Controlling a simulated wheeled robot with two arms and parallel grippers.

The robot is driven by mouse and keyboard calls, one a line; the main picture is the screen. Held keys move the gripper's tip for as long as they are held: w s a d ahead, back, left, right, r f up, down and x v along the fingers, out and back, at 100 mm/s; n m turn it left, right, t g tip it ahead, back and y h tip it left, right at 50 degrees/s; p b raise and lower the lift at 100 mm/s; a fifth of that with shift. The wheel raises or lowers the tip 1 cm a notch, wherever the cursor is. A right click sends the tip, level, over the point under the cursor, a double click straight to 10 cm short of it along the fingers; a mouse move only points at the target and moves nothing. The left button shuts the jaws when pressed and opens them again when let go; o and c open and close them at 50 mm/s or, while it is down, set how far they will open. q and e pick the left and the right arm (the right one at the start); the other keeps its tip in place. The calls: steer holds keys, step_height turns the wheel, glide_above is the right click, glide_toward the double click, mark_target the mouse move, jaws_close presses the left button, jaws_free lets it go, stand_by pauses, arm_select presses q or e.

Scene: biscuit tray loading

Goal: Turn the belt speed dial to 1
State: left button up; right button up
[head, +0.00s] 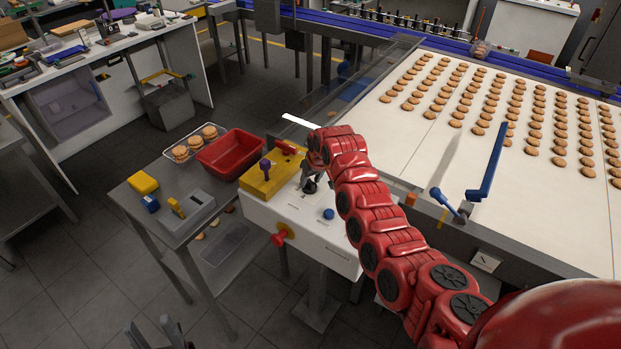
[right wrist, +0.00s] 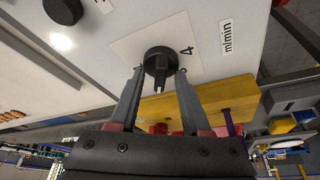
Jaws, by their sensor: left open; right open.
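The belt speed dial (right wrist: 158,61) is a round black knob with a raised grip bar, on a white plate on the control box. In the right wrist view a "4" is printed beside it, with an "m/min" label (right wrist: 227,36) further right. The head view shows a dark knob at my right gripper (head: 309,180). In the right wrist view my right gripper (right wrist: 160,74) is open, its fingertips on either side of the dial; I cannot tell whether they touch it. My left gripper (head: 153,333) is open and empty at the bottom left of the head view.
The white control box (head: 300,232) also carries a yellow panel (head: 262,187), a blue button (head: 328,214) and a red knob (head: 278,239). Another black knob (right wrist: 63,9) is near the dial. A red bin (head: 230,153) stands left. The biscuit conveyor (head: 440,140) is right.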

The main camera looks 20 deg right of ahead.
jaws_close()
steer(key=shift+f, duration=0.1)
stand_by(0.4)
steer(key=shift+a+f+m+b, duration=0.15)
steer(key=shift+m+b, duration=0.45)
steer(key=shift+b, duration=0.35)
steer(key=m+h+b, duration=0.1)
steer(key=m+b, duration=0.3)
steer(key=b, duration=0.2)
steer(key=m+h+b, duration=0.2)
steer(key=m+b, duration=0.2)
steer(key=b, duration=0.2)
steer(key=shift+w+a+g+h, duration=0.15)
steer(key=shift+g+h, duration=0.15)
steer(key=shift+g, duration=0.1)
steer(key=shift+r+m+g+b, duration=0.2)
steer(key=shift+m+g+b, duration=0.2)
steer(key=shift+m+b, duration=0.85)
steer(key=shift+m+h, duration=0.25)
steer(key=shift+h, duration=0.05)
